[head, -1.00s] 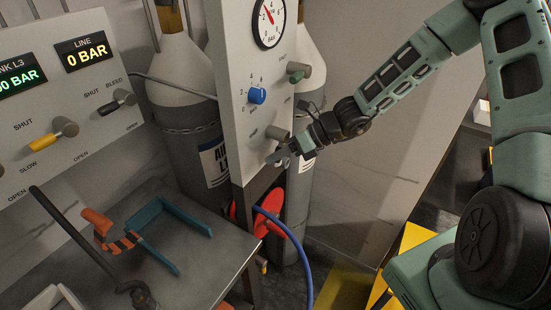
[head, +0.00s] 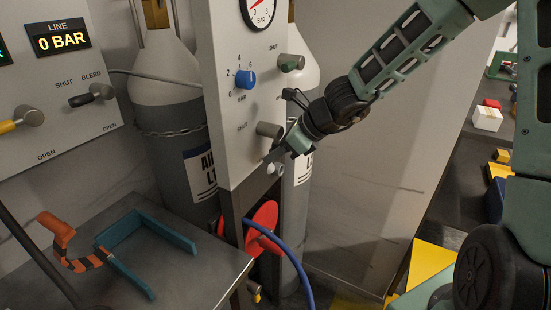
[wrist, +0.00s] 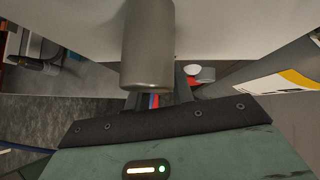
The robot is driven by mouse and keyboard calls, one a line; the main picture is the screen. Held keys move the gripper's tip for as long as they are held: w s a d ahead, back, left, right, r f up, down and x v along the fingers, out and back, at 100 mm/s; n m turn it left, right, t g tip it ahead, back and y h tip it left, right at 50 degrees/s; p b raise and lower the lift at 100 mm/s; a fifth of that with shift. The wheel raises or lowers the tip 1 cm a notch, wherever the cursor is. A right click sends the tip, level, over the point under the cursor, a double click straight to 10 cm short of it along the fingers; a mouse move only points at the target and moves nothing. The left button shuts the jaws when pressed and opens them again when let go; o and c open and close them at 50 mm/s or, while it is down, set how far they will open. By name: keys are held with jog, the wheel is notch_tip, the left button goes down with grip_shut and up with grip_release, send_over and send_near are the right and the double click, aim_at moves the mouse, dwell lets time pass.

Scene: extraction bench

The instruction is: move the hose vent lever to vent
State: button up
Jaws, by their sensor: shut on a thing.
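The hose vent lever's grey round hub (head: 268,130) sticks out low on the pale panel, beside a "SHUT" label. In the wrist view the hub (wrist: 148,45) is a large grey cylinder just beyond my jaws. My gripper (head: 280,155) is at the hub's lower right, against the lever, and is shut on it. The lever's handle is hidden by the jaws, so its exact angle cannot be told. The label on the vent side is hidden too.
A pale round fitting (head: 274,168) is just below my gripper. A blue hose (head: 290,252) and red reel (head: 262,225) hang below. A metal bench (head: 190,262) stands at left.

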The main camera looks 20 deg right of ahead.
jog(key=shift+w+r, duration=0.1)
jog(key=shift+w, duration=0.05)
jog(key=o, duration=1)
jog(key=p+v, duration=0.5)
jog(key=v, duration=1.2)
jog(key=shift+r, duration=0.15)
